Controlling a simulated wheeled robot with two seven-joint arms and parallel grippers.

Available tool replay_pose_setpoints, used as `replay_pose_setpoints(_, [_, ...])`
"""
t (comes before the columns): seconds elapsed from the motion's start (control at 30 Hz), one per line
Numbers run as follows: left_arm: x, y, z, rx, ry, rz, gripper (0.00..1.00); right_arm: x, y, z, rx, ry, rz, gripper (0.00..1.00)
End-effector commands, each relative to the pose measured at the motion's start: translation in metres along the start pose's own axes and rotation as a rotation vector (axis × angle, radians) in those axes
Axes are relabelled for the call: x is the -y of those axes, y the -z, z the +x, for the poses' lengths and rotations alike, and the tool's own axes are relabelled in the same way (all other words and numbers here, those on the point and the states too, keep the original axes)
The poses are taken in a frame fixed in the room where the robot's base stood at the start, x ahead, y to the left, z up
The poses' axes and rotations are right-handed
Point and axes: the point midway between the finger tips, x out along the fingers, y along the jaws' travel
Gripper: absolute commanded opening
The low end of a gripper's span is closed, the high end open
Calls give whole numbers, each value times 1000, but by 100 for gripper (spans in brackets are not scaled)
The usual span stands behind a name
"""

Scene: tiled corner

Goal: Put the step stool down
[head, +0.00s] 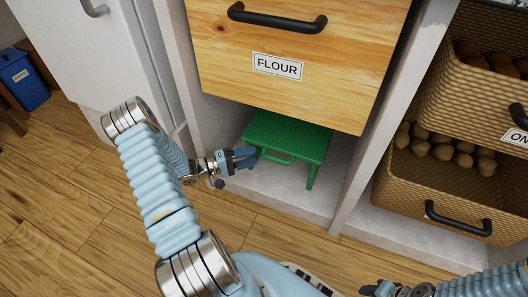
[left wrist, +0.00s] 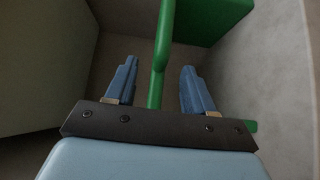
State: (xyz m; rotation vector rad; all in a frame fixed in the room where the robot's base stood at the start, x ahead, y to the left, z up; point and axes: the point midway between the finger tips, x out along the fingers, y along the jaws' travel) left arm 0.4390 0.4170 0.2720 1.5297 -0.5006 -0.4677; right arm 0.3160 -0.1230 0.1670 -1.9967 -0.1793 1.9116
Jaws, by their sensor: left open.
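The green step stool (head: 290,136) stands upright in the grey niche under the flour drawer. One front leg shows at its right, and a green bar handle (head: 276,158) hangs at its front. My left gripper (head: 250,157) is at the stool's front left corner, with its blue fingers pointing at it. In the left wrist view the fingers (left wrist: 158,90) are open, and a green bar (left wrist: 158,72) of the stool passes between them with space on both sides. My right gripper (head: 372,290) is at the bottom right edge, away from the stool; its jaws are unclear.
The wooden flour drawer (head: 345,85) with a black handle overhangs the stool. Niche walls stand close on both sides. Woven baskets (head: 400,185) with round brown items are at the right. A blue bin (head: 22,80) stands far left. Open wooden floor (head: 85,215) lies in front.

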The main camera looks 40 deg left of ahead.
Motion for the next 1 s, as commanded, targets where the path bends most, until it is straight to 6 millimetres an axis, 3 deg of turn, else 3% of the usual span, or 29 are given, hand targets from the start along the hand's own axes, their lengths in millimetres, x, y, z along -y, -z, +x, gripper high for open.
replay_pose_setpoints(0.1, [0, 1, -18, -2, 1, 1, 53, 0, 0, -1, 0, 0, 0, 43])
replay_pose_setpoints(0.27, [0, 0, -28, 0, -1, 0, 53, 0, 0, -1, 1, 0, 0, 43])
replay_pose_setpoints(0.37, [2, -5, -24, 21, 12, -15, 53, 0, 0, -1, 1, 0, 0, 43])
replay_pose_setpoints(0.43, [10, -24, -8, 89, 55, -62, 53, 0, 0, -1, 0, 0, 0, 43])
replay_pose_setpoints(0.47, [15, -37, 1, 136, 90, -94, 53, 0, 0, -1, 0, 0, 0, 43])
replay_pose_setpoints(0.53, [33, -83, 26, 292, 218, -185, 53, 0, 0, -1, 0, 0, 0, 43])
replay_pose_setpoints(0.57, [42, -110, 36, 375, 299, -224, 53, 0, 0, -1, 0, 0, 0, 43])
replay_pose_setpoints(0.6, [56, -150, 45, 495, 431, -266, 53, 0, 0, -1, 0, 0, 0, 43])
replay_pose_setpoints(0.7, [89, -239, 40, 745, 833, -234, 53, 0, 0, -1, 0, 0, 0, 43])
replay_pose_setpoints(0.73, [97, -256, 35, 784, 940, -187, 53, 0, 0, -1, 0, 0, 0, 43])
replay_pose_setpoints(0.83, [112, -285, 27, 818, 1178, 44, 53, 0, 0, -1, 0, 0, 0, 43])
replay_pose_setpoints(1.0, [108, -304, 50, 738, 1214, 367, 53, 0, 0, -1, 0, 0, 0, 43])
